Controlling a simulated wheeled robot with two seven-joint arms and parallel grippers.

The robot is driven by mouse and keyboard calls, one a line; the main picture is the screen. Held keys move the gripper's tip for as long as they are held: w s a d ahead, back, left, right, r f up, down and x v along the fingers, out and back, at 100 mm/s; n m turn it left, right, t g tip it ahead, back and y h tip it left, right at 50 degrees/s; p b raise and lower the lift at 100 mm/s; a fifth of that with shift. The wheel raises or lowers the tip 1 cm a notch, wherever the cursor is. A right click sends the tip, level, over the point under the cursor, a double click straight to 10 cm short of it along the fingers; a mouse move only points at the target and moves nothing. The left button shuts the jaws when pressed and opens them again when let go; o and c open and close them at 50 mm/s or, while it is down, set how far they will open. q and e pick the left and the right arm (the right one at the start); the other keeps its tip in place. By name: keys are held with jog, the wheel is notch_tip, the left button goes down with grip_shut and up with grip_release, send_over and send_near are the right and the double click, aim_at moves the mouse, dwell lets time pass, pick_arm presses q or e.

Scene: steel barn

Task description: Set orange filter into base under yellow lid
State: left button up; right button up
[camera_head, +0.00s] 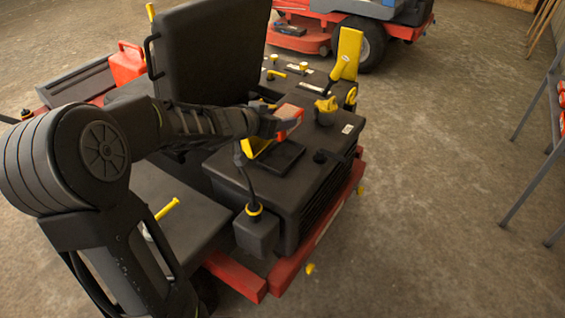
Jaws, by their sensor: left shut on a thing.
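My left arm comes in from the left, and its gripper (274,124) is shut on the orange filter (290,117), a small orange block with a pale edge. The filter is held over the black machine housing, partly hidden by the gripper. The base (282,158) is a shallow black frame on the housing top, below and apart from the filter. The yellow lid (259,147) stands raised at the back left of the base, partly covered by my gripper and wrist. My right gripper is not in view.
The tall black seat back (211,50) stands close behind my left forearm. A yellow upright lever (347,55) and a yellow cap (325,109) stand on the housing to the right. A black hose with a yellow ring (254,209) rises at the front.

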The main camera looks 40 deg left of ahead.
pick_arm(q)
jog(key=shift+r, duration=0.1)
jog(key=shift+s+r+p, duration=0.15)
jog(key=shift+p, duration=0.9)
jog(key=shift+s, duration=0.15)
jog(key=shift+f, duration=0.25)
notch_tip(320, 180, down, 5)
jog(key=b, duration=0.3)
jog(key=shift+r, duration=0.1)
jog(key=shift+f+b, duration=1.4)
jog(key=shift+f, duration=1.2)
